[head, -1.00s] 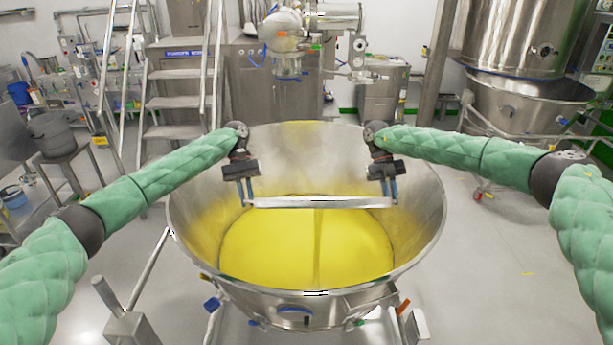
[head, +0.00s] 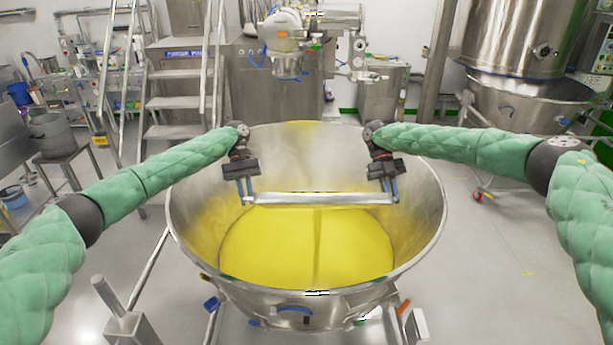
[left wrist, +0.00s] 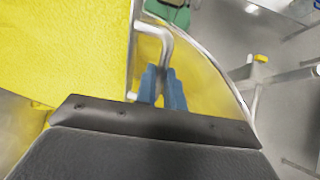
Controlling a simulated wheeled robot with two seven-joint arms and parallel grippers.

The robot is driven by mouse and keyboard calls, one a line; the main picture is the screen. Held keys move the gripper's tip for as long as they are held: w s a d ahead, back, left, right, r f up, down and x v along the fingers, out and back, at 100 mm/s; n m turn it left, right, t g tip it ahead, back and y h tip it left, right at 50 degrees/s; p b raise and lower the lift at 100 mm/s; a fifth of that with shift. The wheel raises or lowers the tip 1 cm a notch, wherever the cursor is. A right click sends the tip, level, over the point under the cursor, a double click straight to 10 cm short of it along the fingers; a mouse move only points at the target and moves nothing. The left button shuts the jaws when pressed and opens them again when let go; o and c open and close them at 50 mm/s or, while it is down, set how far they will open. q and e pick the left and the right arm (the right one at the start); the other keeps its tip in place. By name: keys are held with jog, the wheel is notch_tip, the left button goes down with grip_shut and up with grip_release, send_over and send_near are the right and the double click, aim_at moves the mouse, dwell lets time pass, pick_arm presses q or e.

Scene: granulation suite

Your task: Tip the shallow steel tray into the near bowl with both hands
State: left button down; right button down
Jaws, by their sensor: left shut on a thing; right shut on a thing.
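The shallow steel tray (head: 320,199) shows as a narrow pale strip inside the near bowl's mouth, seen almost edge-on. My left gripper (head: 245,190) is shut on its left end and my right gripper (head: 389,190) on its right end. In the left wrist view, my blue left fingers (left wrist: 162,87) close on a bent steel handle (left wrist: 163,40). The near bowl (head: 425,205) is a wide steel cone with yellow powder (head: 270,250) in its bottom. A thin vertical yellow line below the tray may be a ridge or falling powder. The tray's contents are hidden in the head view.
Steel steps (head: 180,75) stand behind on the left. A large steel vessel (head: 520,105) on wheels stands at the right rear. A grey pot (head: 55,135) sits on a stand at the left. The floor right of the bowl is clear.

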pick_arm(q)
jog(key=shift+a+r+g, duration=0.15)
jog(key=shift+r+g, duration=0.35)
jog(key=shift+r, duration=0.05)
pick_arm(e)
jog(key=shift+d+r+g, duration=0.1)
jog(key=shift+r+g, duration=0.4)
pick_arm(q)
jog(key=shift+r, duration=0.15)
pick_arm(e)
jog(key=shift+r, duration=0.1)
pick_arm(q)
jog(key=shift+r+g, duration=0.35)
jog(key=shift+g, duration=0.25)
pick_arm(e)
jog(key=shift+r+g, duration=0.4)
jog(key=shift+g, duration=0.2)
pick_arm(q)
jog(key=shift+r, duration=0.1)
pick_arm(e)
jog(key=shift+r, duration=0.15)
pick_arm(q)
jog(key=shift+g, duration=0.3)
pick_arm(e)
jog(key=shift+g, duration=0.3)
